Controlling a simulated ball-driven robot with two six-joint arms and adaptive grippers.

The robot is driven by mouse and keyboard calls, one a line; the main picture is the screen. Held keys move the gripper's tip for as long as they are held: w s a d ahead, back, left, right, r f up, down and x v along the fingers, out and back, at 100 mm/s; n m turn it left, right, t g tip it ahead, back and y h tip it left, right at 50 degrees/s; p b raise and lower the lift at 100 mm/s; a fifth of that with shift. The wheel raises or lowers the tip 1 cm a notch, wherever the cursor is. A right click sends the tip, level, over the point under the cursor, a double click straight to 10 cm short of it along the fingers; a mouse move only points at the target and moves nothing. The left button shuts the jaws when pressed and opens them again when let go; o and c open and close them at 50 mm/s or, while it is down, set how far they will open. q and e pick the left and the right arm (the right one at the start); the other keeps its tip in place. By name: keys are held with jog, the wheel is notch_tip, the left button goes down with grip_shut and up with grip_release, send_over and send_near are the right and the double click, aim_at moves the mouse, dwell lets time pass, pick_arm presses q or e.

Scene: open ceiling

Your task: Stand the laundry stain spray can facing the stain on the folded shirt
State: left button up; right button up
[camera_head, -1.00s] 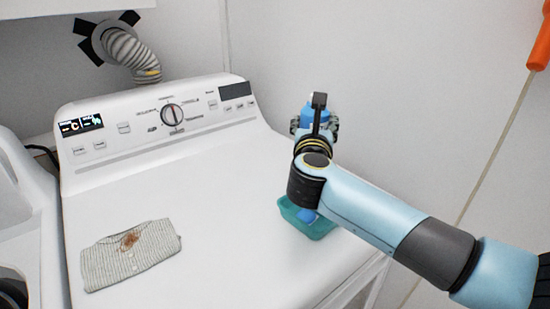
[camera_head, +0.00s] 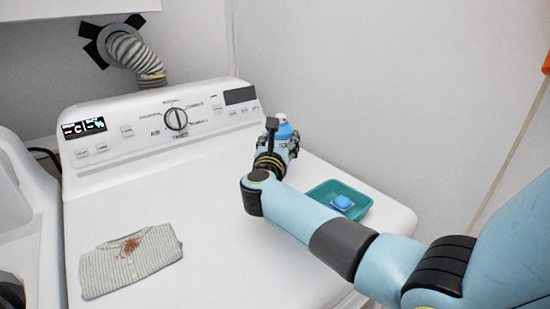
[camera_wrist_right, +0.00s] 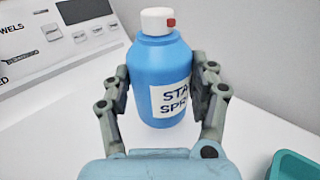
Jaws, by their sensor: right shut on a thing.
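The stain spray can (camera_wrist_right: 160,75) is blue with a white cap, a small red nozzle and a white label. My right gripper (camera_wrist_right: 160,105) is shut around its body, and the can looks upright. The label and nozzle face right in the right wrist view. In the head view the can (camera_head: 283,127) shows only in part behind my right gripper (camera_head: 277,143), above the right part of the machine top. The folded striped shirt (camera_head: 110,270) lies at the front left, with a brown stain (camera_head: 131,245) on its upper middle. My left gripper is out of view.
A teal tray (camera_head: 322,189) holding a blue block (camera_head: 342,202) sits on the right of the white machine top (camera_head: 215,260). The control panel (camera_head: 135,133) rises at the back. The surface between shirt and tray is clear.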

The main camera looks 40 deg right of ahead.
jog(key=shift+w+a+f, duration=0.1)
jog(key=shift+w+f, duration=0.3)
jog(key=shift+w, duration=0.2)
jog(key=shift+f, duration=1.65)
jog(key=shift+f+b, duration=0.1)
jog(key=shift+b, duration=0.2)
jog(key=shift+f, duration=0.1)
jog(key=o, duration=1.2)
jog(key=shift+f, duration=0.15)
jog(key=o, duration=0.5)
jog(key=shift+s, duration=0.1)
